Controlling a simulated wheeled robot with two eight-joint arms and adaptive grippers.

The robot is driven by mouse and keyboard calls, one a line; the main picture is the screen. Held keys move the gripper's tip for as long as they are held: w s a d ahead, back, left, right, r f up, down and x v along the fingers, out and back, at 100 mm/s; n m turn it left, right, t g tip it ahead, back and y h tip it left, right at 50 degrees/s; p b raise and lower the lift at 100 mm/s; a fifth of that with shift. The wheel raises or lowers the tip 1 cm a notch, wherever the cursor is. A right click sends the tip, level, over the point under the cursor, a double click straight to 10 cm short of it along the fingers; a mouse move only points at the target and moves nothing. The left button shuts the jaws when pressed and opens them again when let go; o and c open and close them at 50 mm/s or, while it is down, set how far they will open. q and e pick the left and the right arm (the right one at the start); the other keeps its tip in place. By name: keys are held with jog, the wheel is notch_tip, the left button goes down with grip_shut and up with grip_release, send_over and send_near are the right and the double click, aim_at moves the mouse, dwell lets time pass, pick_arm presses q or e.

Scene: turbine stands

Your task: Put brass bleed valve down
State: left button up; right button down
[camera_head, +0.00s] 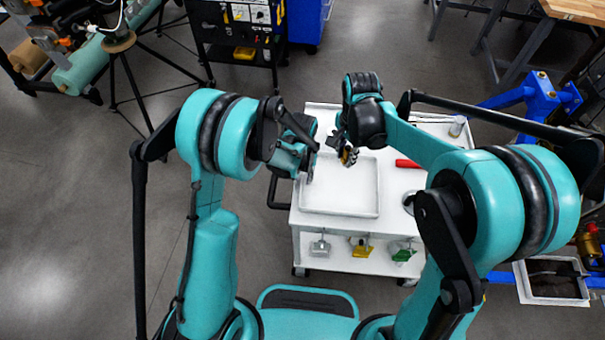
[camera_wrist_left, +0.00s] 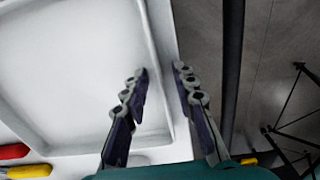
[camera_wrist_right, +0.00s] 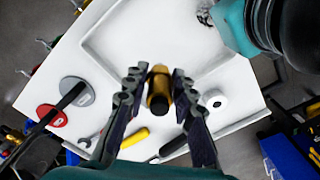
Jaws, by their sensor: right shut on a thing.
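The brass bleed valve (camera_wrist_right: 158,92) is a small gold and dark cylinder between the fingers of my right gripper (camera_wrist_right: 160,76), which is shut on it. In the head view the right gripper (camera_head: 347,156) holds the valve above the far edge of the white tray (camera_head: 340,190) on the cart top. The tray is empty in its visible part and also shows in the left wrist view (camera_wrist_left: 75,70). My left gripper (camera_wrist_left: 160,72) is open and empty over the tray's side rim; in the head view it is at the tray's left (camera_head: 308,165).
The white cart (camera_head: 300,220) carries a red-handled tool (camera_head: 407,163) right of the tray. The right wrist view shows a grey disc (camera_wrist_right: 78,90), a yellow handle (camera_wrist_right: 134,138) and a white ring (camera_wrist_right: 214,99). Colored parts (camera_head: 360,246) sit on the lower shelf.

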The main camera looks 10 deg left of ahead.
pick_arm(q)
jog(key=shift+c, duration=0.3)
grip_shut()
pick_arm(e)
jog(key=shift+f+m, duration=0.7)
jog(key=shift+m, duration=0.5)
send_near(339, 185)
jog(key=shift+m, duration=0.3)
jog(key=shift+f, duration=2.3)
